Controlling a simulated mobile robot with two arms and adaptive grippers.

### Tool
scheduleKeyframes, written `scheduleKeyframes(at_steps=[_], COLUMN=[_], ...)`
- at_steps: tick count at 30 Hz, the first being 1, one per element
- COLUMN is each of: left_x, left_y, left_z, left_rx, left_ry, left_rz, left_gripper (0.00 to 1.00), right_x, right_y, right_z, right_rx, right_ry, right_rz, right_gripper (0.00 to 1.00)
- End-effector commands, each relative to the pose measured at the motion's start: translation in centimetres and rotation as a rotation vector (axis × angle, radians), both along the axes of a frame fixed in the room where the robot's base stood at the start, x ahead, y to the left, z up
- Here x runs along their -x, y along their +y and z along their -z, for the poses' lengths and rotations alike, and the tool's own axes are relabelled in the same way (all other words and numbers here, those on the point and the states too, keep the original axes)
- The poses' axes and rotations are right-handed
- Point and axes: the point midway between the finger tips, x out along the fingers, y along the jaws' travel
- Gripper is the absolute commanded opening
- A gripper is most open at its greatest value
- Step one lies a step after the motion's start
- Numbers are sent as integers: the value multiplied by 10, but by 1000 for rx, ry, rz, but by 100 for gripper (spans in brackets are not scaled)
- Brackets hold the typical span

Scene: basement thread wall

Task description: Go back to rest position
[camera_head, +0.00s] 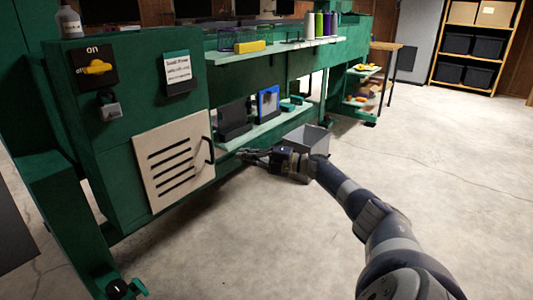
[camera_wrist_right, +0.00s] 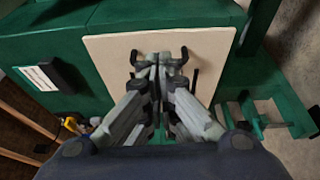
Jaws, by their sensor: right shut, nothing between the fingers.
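My right gripper (camera_head: 248,155) reaches in from the lower right of the head view. It is shut and empty, just right of the beige vented panel (camera_head: 174,158) and its dark handle (camera_head: 209,150). In the right wrist view the shut fingers (camera_wrist_right: 157,62) lie in front of the same panel (camera_wrist_right: 105,55); whether they touch its handle I cannot tell. My left gripper is not clearly in view; only a dark and green piece shows at the lower left, which I cannot identify.
Shelves hold thread spools (camera_head: 318,25) and a blue frame (camera_head: 268,103). A grey bin (camera_head: 307,140) stands behind my right gripper. The concrete floor (camera_head: 450,150) is open.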

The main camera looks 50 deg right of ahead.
Motion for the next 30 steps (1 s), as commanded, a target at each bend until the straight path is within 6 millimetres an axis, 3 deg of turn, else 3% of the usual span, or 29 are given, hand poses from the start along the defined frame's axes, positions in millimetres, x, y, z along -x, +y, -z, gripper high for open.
scheduleKeyframes(at_steps=[9,20,26,29,30], left_x=[8,7,8,8,8], left_y=[3,2,3,3,3], left_z=[8,11,9,9,10], left_rx=[13,13,15,15,14], left_ry=[-49,-46,-53,-51,-50], left_rz=[-2,2,1,1,1], left_gripper=[40,40,40,40,40], right_x=[25,34,32,22,17], right_y=[-42,-54,-48,-19,0], right_z=[2,1,4,14,21], right_rx=[1,0,-4,-25,-40], right_ry=[-1,0,1,-1,-2], right_rz=[2,-1,-13,-64,-98], right_gripper=[0,0,0,0,0])
